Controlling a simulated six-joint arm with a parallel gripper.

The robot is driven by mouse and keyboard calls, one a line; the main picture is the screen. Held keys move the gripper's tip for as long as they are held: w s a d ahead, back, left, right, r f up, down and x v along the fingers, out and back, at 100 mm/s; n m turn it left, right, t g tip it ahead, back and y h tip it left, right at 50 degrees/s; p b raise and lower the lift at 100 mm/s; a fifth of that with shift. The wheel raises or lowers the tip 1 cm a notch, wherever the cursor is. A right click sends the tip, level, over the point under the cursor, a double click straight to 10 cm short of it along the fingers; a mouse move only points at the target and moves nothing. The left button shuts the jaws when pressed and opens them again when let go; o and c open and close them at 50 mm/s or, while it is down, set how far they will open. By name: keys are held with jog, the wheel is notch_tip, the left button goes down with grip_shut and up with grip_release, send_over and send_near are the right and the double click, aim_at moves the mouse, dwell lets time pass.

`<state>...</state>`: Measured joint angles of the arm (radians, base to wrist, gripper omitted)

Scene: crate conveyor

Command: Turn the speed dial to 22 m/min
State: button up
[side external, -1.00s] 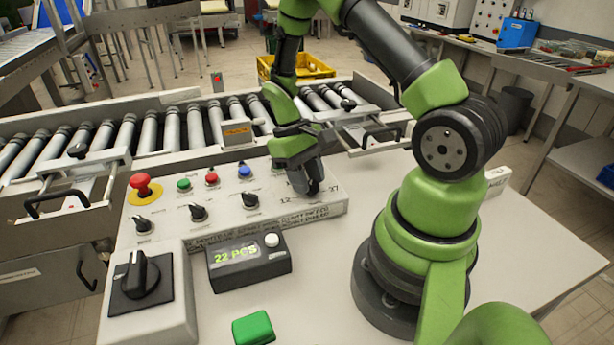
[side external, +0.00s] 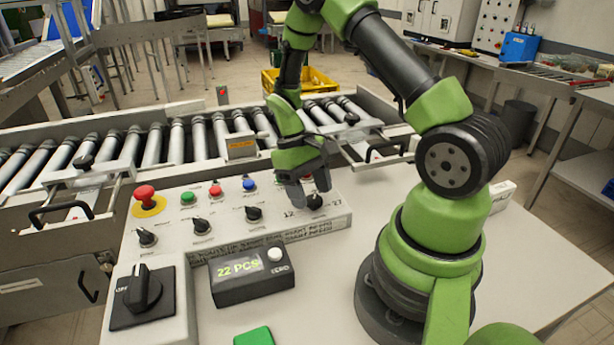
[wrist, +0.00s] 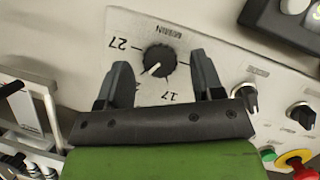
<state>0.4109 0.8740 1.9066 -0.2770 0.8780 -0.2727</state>
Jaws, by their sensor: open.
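The speed dial (wrist: 158,60) is a black round knob on the light control panel. The wrist view shows it upside down, with "27", "17" and "M/MIN" printed around it. Its white pointer line aims down-left in that view, toward a mark partly hidden by the left finger; only a "2" of it shows. In the side view the dial (side external: 314,202) sits at the panel's right end, between "12" and "27". My gripper (wrist: 158,85) is open, its fingers apart on either side of the dial in the wrist view. In the side view my gripper (side external: 309,192) is just above it, apparently not touching.
Other black knobs (side external: 254,214), coloured buttons (side external: 249,184) and a red emergency stop (side external: 146,196) share the panel. A "22 PCS" counter (side external: 252,282) and a large OFF switch (side external: 140,290) stand in front. The roller conveyor (side external: 180,140) runs behind.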

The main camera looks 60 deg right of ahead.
jog(key=v, duration=0.9)
jog(key=shift+r, duration=0.25)
jog(key=shift+r, duration=0.1)
jog(key=s+a+r+t, duration=0.3)
jog(key=a+r+t, duration=0.4)
jog(key=r, duration=0.5)
jog(key=s+a+r+t, duration=0.3)
jog(key=s+a+t, duration=0.1)
jog(key=s+a, duration=0.3)
jog(key=shift+s+r+t+y, duration=0.3)
jog(key=shift+s+r, duration=0.1)
jog(key=shift+s, duration=0.2)
